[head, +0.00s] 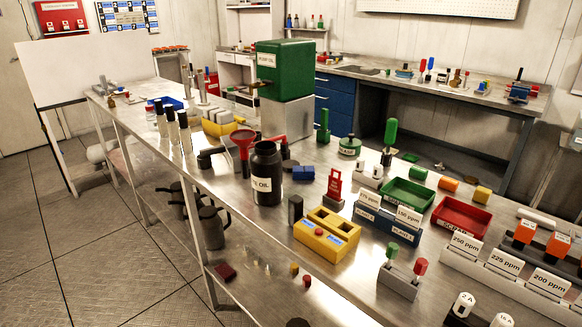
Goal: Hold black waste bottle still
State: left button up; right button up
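The black waste bottle (266,165) stands upright on the steel bench, near its front edge. Its white label is partly readable and ends in "OIL". Its neck looks open, with no cap visible on it. A red funnel (243,138) is just left of the bottle's neck; I cannot tell whether they touch. Neither of my grippers shows in the head view, and nothing of mine is seen touching the bottle.
A green box (286,70) on a metal block stands behind the bottle. A dark fitting (208,158) lies to its left. Trays and label stands crowd the right.

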aim_at(267, 162)
jog(key=i+j, duration=0.15)
jog(key=j, duration=0.2)
jog(key=i+j+u, duration=0.1)
jog(key=j, duration=0.3)
jog(key=i+j, duration=0.25)
jog(key=i+j+u, duration=0.1)
jog(key=j, duration=0.35)
jog(key=i, duration=0.1)
